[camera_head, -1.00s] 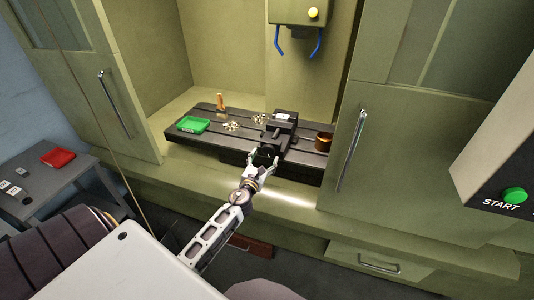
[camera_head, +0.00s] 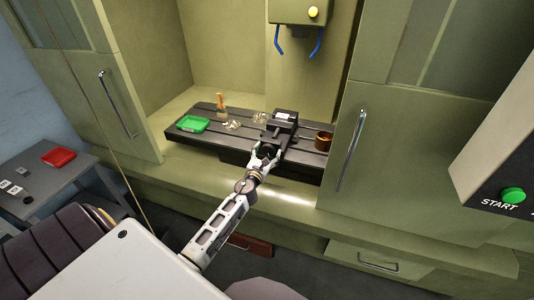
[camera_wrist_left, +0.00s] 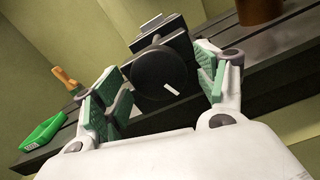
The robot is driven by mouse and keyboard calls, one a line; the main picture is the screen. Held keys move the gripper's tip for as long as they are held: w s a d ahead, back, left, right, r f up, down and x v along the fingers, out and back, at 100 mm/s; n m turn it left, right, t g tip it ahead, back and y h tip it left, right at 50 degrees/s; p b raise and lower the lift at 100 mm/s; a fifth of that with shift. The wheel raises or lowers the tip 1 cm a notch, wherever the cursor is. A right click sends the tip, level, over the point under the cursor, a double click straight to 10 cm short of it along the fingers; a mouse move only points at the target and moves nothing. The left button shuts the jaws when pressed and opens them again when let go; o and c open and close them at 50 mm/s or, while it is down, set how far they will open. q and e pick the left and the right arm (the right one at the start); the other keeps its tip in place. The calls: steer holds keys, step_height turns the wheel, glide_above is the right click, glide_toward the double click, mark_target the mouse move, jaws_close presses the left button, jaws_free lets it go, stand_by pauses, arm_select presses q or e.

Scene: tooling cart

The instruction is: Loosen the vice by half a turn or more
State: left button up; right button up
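The black vice (camera_head: 284,124) stands on the slotted table inside the machine. In the left wrist view its round dark knob (camera_wrist_left: 152,80) faces me, with a short white mark right of its middle. My left gripper (camera_head: 266,153) is at the front of the vice. In the left wrist view the green-padded fingers of the left gripper (camera_wrist_left: 162,82) are apart, one on each side of the knob. The right finger is close to the knob's edge; I cannot tell if it touches. My right gripper is in neither view.
On the slotted table (camera_head: 205,112) are a green tray (camera_head: 193,124), a wooden-handled brush (camera_head: 221,103), metal chips (camera_head: 233,125) and a brown cup (camera_head: 323,141) right of the vice. Open cabinet doors flank the opening. A red tray (camera_head: 58,157) lies on a side table.

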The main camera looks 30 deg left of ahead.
arm_select(q)
steer(key=c, duration=1)
steer(key=shift+n, duration=0.5)
